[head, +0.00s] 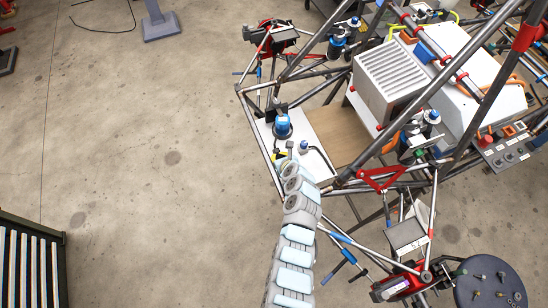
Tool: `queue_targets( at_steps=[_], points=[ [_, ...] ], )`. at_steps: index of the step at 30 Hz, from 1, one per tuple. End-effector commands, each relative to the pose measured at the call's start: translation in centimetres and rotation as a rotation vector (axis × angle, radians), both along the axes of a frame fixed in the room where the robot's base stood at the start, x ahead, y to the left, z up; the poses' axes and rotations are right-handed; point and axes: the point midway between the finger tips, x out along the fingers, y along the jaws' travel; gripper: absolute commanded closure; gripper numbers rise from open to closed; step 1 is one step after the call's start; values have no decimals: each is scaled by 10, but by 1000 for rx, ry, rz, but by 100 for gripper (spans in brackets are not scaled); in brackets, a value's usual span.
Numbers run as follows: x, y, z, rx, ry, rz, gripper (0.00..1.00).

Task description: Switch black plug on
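No black plug can be picked out with certainty. A blue and black fitting (282,126) stands on the white panel (262,133) at the left of the tube chassis (345,182). My arm comes up from the bottom edge and reaches over the front of this panel. My gripper (284,154) is at the arm's far end, just below the fitting in the picture. It is small and mostly hidden by my wrist. I cannot tell whether its fingers are open, shut or touching anything.
A control panel (510,153) with a red button and dark knobs is at the right. Chassis tubes cross around my wrist. A white ribbed box (388,80) stands inside the frame. A round dark table (490,284) is at lower right. The floor at left is mostly clear.

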Motion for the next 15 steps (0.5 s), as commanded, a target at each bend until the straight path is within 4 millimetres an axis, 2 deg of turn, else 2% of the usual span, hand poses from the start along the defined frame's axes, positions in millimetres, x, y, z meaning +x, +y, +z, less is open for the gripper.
queue_targets(
  at_steps=[15],
  points=[
    [4,-6,1,-2,-1,-10,100]
  ],
)
